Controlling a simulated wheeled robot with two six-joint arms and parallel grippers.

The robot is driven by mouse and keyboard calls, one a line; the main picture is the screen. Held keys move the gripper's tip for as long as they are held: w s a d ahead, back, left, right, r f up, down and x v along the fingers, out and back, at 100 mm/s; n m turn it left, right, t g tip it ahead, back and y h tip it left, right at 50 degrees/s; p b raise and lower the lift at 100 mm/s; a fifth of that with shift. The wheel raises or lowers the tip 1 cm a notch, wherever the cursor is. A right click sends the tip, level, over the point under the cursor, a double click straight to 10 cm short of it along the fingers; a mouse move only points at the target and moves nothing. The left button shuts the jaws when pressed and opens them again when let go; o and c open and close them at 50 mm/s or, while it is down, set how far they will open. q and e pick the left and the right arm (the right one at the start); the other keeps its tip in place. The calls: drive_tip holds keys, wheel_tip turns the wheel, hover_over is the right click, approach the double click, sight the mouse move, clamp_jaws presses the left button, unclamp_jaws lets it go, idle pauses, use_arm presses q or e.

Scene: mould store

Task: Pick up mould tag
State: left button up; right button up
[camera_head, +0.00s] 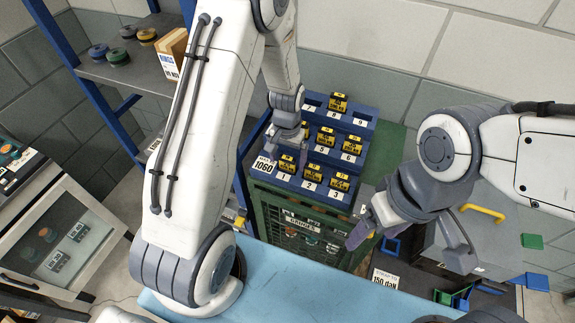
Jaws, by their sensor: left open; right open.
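Several small yellow-and-black mould tags stand in a blue stepped rack (369,127) with numbered slots. One tag (338,102) is in the back row above number 8. Three tags show in the middle row, including one (352,145) above 6. Three more are in the front row: one (287,163) above 1, one (314,172) above 2 and one (341,181) above 3. My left gripper (284,151) is open, over the rack's left side, and partly covers that area. My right gripper (411,244) is open and empty, right of the rack's front.
A blue surface (310,285) lies in front. A shelf (125,72) with coloured discs and a box (172,52) is at left. Grey drawers with a yellow handle (483,212) are at right.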

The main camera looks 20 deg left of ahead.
use_arm(q)
drive_tip(key=shift+c, duration=0.3)
drive_tip(key=c, duration=1.4)
drive_tip(key=shift+r, duration=0.1)
drive_tip(key=shift+w+r, duration=0.1)
drive_tip(key=shift+r, duration=0.2)
wheel_tip(320, 180, up, 9)
drive_tip(key=b, duration=0.2)
drive_tip(key=shift+b, duration=0.4)
drive_tip(key=shift+r, duration=0.1)
drive_tip(key=shift+r+p, duration=0.9)
drive_tip(key=shift+r, duration=0.1)
